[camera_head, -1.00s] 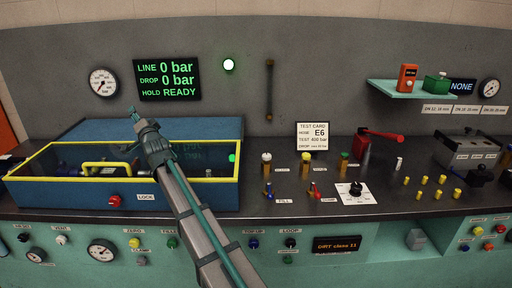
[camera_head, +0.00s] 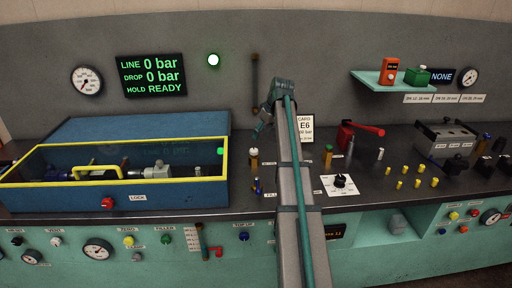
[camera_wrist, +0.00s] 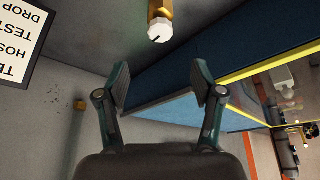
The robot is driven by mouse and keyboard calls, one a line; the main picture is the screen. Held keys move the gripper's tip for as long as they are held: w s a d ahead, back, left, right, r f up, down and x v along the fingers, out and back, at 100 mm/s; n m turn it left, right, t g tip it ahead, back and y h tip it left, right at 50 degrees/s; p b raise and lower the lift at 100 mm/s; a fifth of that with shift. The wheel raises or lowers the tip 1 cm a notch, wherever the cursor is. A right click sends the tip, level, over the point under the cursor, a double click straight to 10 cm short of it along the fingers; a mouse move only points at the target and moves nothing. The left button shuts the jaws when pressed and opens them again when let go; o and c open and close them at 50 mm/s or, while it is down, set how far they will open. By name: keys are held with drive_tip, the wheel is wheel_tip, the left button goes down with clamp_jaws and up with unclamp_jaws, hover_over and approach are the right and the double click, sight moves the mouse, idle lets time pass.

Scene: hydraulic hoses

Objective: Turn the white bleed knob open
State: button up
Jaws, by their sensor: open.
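The white bleed knob (camera_wrist: 160,30) sits on a brass post, in the upper middle of the wrist view, with a dark mark on its face. In the head view the same white-topped post (camera_head: 253,154) stands on the dark bench, right of the blue box. My gripper (camera_wrist: 160,82) is open and empty. In the wrist view the knob lies beyond the fingertips, roughly in line with the gap between them and not touching. In the head view my gripper (camera_head: 262,124) is above the knob, pointing down to the left.
The blue box (camera_head: 214,192) with a yellow-framed clear cover stands left of the knob. The test card (camera_head: 306,128) and another brass post (camera_head: 328,156) are to the right, partly hidden or close beside my arm. A dial on a white plate (camera_head: 340,185) lies farther right.

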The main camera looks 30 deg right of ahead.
sight(254, 150)
drive_tip(key=p+x, duration=0.2)
drive_tip(key=x, duration=0.8)
drive_tip(key=shift+a+f, duration=0.1)
drive_tip(key=shift+f, duration=0.2)
drive_tip(key=shift+c, duration=0.3)
drive_tip(key=c, duration=1.1)
